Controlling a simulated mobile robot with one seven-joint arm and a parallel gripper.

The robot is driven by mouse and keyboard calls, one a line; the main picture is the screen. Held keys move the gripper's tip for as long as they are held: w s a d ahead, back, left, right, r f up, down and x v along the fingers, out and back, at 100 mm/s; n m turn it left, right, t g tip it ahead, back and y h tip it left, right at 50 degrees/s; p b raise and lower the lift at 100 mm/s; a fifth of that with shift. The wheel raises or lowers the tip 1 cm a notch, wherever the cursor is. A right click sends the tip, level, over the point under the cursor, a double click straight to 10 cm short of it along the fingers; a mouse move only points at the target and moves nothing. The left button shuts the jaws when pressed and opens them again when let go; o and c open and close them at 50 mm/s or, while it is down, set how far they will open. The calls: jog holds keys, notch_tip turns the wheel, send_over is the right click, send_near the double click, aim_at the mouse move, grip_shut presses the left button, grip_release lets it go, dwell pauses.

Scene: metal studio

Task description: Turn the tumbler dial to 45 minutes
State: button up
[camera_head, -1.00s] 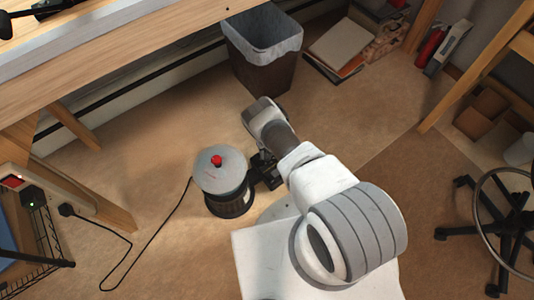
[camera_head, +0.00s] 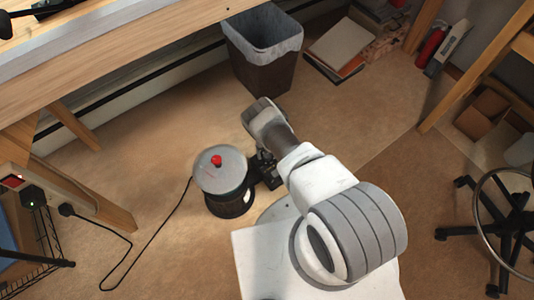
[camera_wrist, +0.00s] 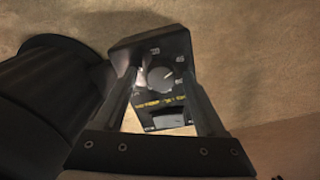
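The tumbler (camera_head: 229,203) stands on the floor, with a round grey lid and a red knob on top; a cord runs from it. In the wrist view its dark drum (camera_wrist: 38,95) is at the left, beside the control box (camera_wrist: 150,44). The round grey dial (camera_wrist: 160,78) shows on the box face with small white marks around it. Its pointer seems to aim up and right; the numbers are too blurred to read surely. My gripper (camera_wrist: 159,82) is open, its dark fingers on either side of the dial in the picture. Contact cannot be told.
A lined waste bin (camera_head: 262,70) and books (camera_head: 338,50) lie beyond. A wooden workbench (camera_head: 130,50) spans the upper left, with a power strip (camera_head: 45,190) at the left. A wheeled chair base (camera_head: 500,225) is at the right. The floor around the tumbler is mostly clear.

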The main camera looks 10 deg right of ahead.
notch_tip(320, 180, up, 17)
jog(key=p, duration=0.7)
jog(key=shift+r, duration=0.2)
jog(key=shift+s, duration=0.1)
